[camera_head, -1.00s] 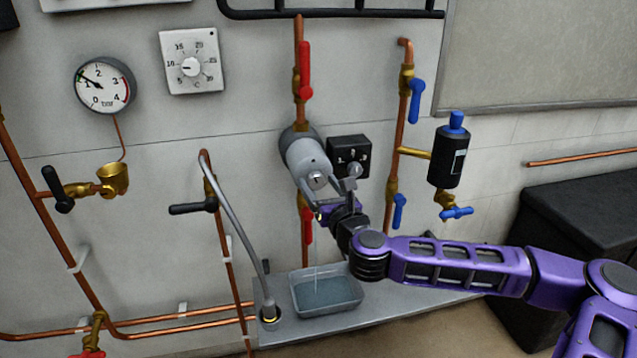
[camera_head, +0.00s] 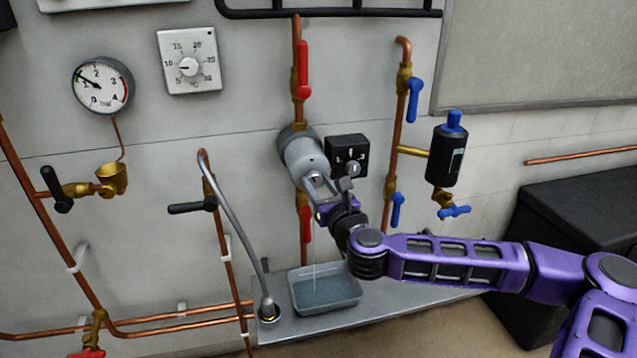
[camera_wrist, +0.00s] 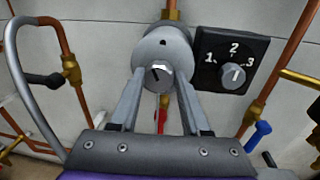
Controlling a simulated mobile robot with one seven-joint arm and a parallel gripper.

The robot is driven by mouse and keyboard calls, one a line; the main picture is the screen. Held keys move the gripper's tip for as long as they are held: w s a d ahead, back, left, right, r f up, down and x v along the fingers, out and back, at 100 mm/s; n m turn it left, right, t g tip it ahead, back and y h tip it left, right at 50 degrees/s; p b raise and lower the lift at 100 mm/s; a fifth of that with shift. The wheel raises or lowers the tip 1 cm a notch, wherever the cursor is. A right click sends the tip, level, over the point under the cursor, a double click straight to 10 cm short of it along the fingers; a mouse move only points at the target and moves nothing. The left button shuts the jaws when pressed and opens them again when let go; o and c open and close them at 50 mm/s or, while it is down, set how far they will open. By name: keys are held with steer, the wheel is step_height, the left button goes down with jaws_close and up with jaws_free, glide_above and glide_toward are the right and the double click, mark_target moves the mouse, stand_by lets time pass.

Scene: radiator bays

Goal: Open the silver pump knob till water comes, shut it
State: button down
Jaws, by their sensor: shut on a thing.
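The silver pump knob (camera_wrist: 158,76) sits at the front centre of the grey cylindrical pump (camera_head: 301,153). My gripper (camera_head: 316,184) is at the pump's front face, its fingers on either side of the knob. In the wrist view my gripper (camera_wrist: 160,78) is shut on the knob, whose slotted face shows between the fingertips. A thin pale vertical line, which looks like a trickle of water (camera_head: 314,256), runs down below the pump into a clear tray (camera_head: 303,309) on the grey shelf.
A black selector dial (camera_head: 347,155) marked 1, 2, 3 is close right of the pump. Red-handled valves (camera_head: 303,72) sit above and below the pump. A grey hose (camera_head: 236,225) stands to the left, and a black cylinder with blue caps (camera_head: 447,155) to the right.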

steer(key=n+p, duration=0.2)
steer(key=shift+a+r+n, duration=0.1)
steer(key=shift+r+n, duration=0.15)
steer(key=shift+n, duration=0.15)
steer(key=n+p, duration=0.1)
steer(key=n, duration=0.2)
steer(key=shift+n+g+h+p, duration=0.3)
steer(key=shift+p, duration=0.1)
steer(key=n+p, duration=0.1)
steer(key=n, duration=0.2)
steer(key=shift+a+h, duration=0.1)
steer(key=shift+h, duration=0.2)
steer(key=shift+f+n+p, duration=0.1)
steer(key=shift+n+p, duration=0.2)
steer(key=shift+n, duration=1)
steer(key=shift+h, duration=0.3)
steer(key=shift+c, duration=2)
jaws_free()
